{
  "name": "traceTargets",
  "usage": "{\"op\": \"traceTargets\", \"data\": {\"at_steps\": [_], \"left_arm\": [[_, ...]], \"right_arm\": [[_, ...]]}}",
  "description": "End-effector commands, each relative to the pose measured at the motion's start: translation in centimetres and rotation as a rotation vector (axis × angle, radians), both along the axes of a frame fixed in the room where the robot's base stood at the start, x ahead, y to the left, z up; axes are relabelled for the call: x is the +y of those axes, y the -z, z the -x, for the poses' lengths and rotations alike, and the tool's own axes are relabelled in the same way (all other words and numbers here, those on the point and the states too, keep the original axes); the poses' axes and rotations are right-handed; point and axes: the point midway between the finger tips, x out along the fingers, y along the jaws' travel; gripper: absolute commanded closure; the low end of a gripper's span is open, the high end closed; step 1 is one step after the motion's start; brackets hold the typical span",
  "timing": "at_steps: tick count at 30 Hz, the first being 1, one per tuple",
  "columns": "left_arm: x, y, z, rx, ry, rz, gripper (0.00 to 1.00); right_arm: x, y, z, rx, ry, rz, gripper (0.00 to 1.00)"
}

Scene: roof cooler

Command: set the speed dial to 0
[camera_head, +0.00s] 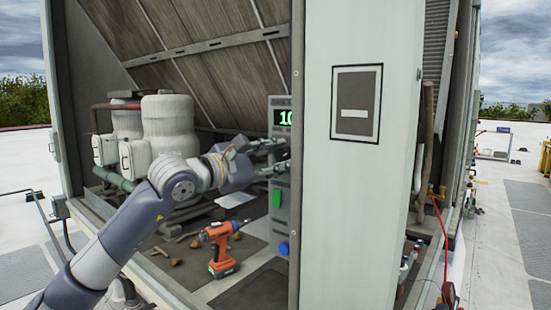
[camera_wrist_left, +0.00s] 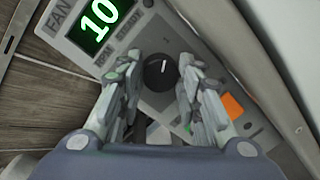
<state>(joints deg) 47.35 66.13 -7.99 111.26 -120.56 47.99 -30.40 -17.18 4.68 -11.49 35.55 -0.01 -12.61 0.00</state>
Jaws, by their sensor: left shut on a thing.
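The speed dial (camera_wrist_left: 160,75) is a round black knob with a white pointer line, on the grey fan panel (camera_wrist_left: 157,22). In the left wrist view the pointer points to the top of the picture. The green display (camera_wrist_left: 98,22) above the dial reads 10; it also shows in the head view (camera_head: 283,118), partly cut off. My left gripper (camera_wrist_left: 161,70) has a finger on each side of the dial and is shut on it. In the head view the left gripper (camera_head: 268,155) reaches the panel and hides the dial. My right gripper is not in view.
An open white door (camera_head: 365,210) stands just right of the panel. An orange drill (camera_head: 221,248) stands on the cabinet floor below my left arm. White tanks (camera_head: 168,125) and pipes are at the left. A green button (camera_head: 277,198) and a blue knob (camera_head: 284,248) sit lower on the panel.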

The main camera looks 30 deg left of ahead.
Motion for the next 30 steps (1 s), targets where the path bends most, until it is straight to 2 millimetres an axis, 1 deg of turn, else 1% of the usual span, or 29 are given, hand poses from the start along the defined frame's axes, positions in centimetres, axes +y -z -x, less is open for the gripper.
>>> {"op": "traceTargets", "data": {"at_steps": [5,11,21,30], "left_arm": [[0.0,0.1,0.0,0.001,0.001,0.037,0.91],[0.0,0.3,0.0,0.008,0.002,0.146,0.91],[0.0,0.4,0.0,0.032,0.003,0.449,0.91],[0.1,0.3,0.0,0.054,0.003,0.724,0.91]], "right_arm": [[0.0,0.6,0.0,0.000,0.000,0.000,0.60],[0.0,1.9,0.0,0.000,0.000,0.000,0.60],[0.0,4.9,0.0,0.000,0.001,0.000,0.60],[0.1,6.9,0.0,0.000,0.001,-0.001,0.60]]}}
